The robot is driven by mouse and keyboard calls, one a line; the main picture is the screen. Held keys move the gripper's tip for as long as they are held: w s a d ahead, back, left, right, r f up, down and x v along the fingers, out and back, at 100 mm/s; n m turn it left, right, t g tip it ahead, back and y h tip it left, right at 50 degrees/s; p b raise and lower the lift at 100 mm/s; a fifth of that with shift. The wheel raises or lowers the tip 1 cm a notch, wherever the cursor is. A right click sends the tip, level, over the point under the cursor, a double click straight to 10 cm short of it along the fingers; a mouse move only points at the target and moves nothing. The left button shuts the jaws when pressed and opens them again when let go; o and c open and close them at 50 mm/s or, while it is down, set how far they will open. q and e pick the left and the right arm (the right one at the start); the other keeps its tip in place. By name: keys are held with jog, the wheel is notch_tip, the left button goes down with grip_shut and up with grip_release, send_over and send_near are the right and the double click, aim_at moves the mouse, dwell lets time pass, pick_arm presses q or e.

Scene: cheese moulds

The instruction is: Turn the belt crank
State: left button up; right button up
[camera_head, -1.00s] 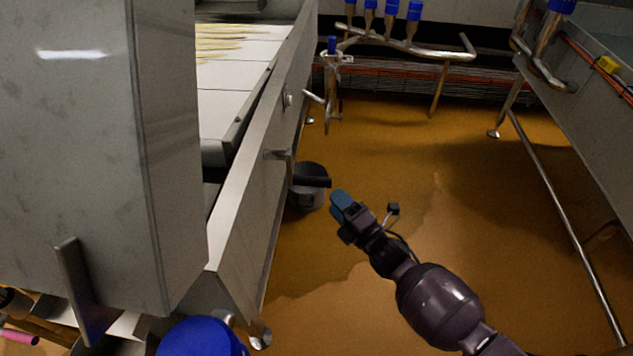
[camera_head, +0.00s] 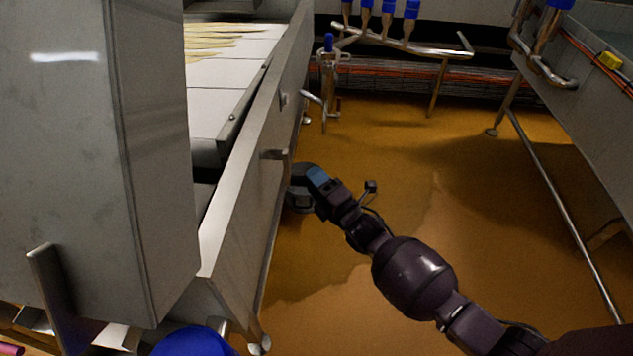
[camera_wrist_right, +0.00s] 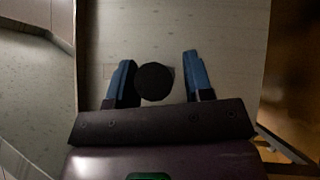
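The belt crank (camera_head: 272,154) is a short metal shaft with a bent arm on the side of the conveyor frame in the head view. Its black handle is largely hidden behind my right gripper there. My right gripper (camera_head: 318,178) has blue fingertips and reaches toward the crank from the lower right. In the right wrist view the gripper (camera_wrist_right: 159,80) is open. The round black handle end (camera_wrist_right: 154,82) appears between the two fingers, nearer the left one. Whether it touches that finger, I cannot tell. My left gripper is not in view.
The conveyor (camera_head: 228,75) carries pale strips at its far end. A large steel housing (camera_head: 90,150) stands at the left. A blue lid (camera_head: 195,342) is below. The brown floor (camera_head: 400,140) at the right is open.

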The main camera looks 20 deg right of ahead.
grip_shut()
